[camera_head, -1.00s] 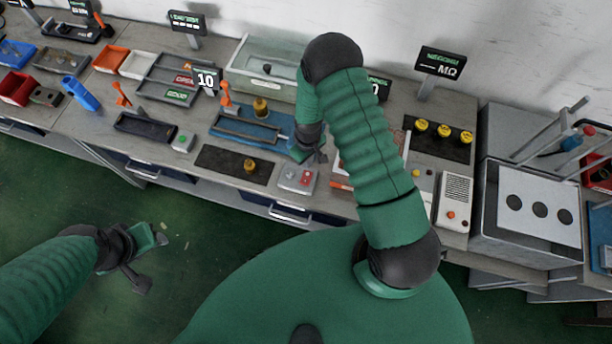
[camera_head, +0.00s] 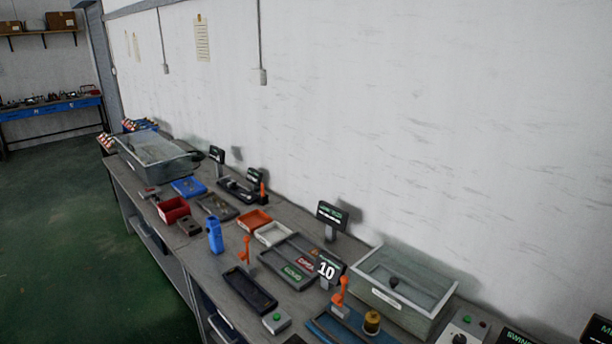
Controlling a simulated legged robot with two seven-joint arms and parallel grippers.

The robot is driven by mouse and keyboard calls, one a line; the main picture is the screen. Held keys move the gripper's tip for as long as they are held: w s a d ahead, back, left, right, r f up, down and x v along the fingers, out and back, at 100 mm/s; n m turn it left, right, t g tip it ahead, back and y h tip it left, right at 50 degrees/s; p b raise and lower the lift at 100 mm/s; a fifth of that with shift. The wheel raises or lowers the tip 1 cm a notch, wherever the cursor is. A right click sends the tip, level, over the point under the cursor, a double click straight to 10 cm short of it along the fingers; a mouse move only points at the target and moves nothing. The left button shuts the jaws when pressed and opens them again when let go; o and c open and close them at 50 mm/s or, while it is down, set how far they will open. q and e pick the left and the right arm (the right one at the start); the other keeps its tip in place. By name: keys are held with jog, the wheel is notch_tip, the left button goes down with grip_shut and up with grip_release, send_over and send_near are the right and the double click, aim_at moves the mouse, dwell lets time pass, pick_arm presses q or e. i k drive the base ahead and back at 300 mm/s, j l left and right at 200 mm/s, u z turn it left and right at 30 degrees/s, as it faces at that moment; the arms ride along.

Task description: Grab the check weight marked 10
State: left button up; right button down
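A brass-coloured cylinder (camera_head: 372,321) stands upright at the bottom of the view, by the blue fixture (camera_head: 338,328). I cannot read any mark on it, so I cannot tell whether it is the check weight marked 10. Neither of my grippers is in view.
The long grey bench (camera_head: 205,262) runs along the white wall. It holds a grey divided tray (camera_head: 268,262), a clear-sided tank (camera_head: 403,285), a dark tray (camera_head: 250,290), a red bin (camera_head: 172,209) and a blue upright holder (camera_head: 215,235). Green floor lies left.

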aim_at(372, 320)
jog(key=i+j+z, duration=0.3)
jog(key=i+j, duration=0.3)
jog(key=i+j+z, duration=0.3)
jog(key=i+j, duration=0.25)
jog(key=j, duration=0.15)
